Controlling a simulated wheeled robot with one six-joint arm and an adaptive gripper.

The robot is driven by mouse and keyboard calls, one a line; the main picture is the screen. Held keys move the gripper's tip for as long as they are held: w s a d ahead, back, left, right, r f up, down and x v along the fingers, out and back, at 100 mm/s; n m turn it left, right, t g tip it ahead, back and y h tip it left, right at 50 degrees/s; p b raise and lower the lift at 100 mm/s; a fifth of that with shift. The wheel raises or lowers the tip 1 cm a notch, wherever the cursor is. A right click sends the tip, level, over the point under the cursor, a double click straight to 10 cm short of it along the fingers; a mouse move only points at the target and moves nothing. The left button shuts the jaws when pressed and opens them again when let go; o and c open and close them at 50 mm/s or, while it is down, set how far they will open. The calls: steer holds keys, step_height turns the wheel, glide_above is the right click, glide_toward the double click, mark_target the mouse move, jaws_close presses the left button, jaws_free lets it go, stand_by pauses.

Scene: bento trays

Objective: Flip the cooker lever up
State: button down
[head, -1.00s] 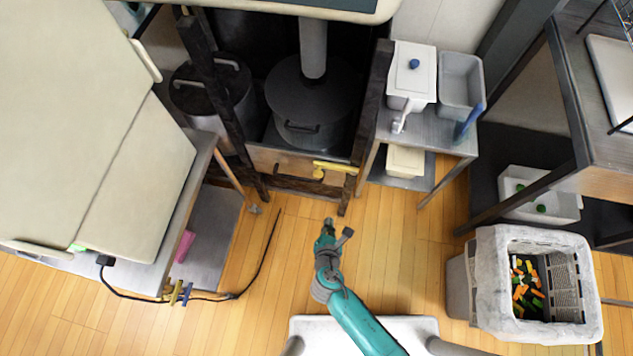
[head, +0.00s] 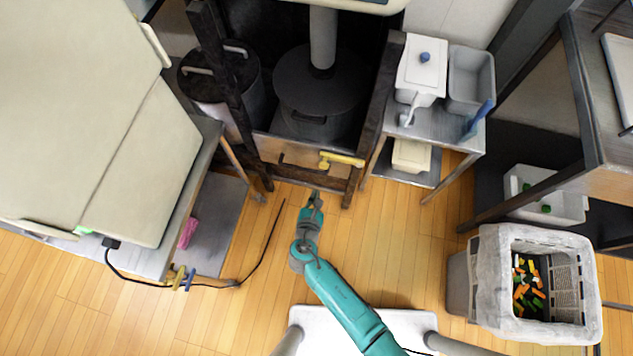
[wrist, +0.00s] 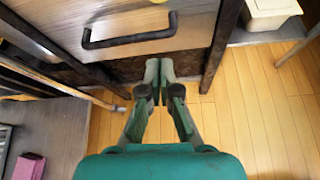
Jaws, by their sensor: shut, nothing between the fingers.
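The yellow cooker lever (head: 345,159) lies about level, its bar pointing right, on the front of the dark-framed cooker stand (head: 307,157). In the wrist view only a small yellow bit (wrist: 159,2) shows at the top edge. My gripper (head: 315,196) is shut and empty, in front of the stand, below and a little left of the lever in the head view. In the wrist view my gripper (wrist: 159,70) shows its fingertips together below the black handle (wrist: 130,40) of the front panel. It appears apart from the lever.
Dark pots (head: 320,90) stand in the cooker frame. A small side table (head: 430,128) with white containers stands to the right, a grey shelf (head: 215,230) to the left. A black cable (head: 262,262) lies on the floor. A crate (head: 490,290) stands at lower right.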

mark_target(320, 173)
steer(key=x, duration=0.8)
steer(key=shift+w+d+f, duration=0.1)
steer(key=shift+w+f, duration=0.05)
steer(key=shift+w, duration=0.25)
steer(key=shift+w+d+r, duration=0.1)
steer(key=shift+d+r, duration=0.1)
steer(key=shift+r, duration=0.8)
steer(key=shift+d+r, duration=0.15)
steer(key=shift+r, duration=0.85)
steer(key=shift+r, duration=0.1)
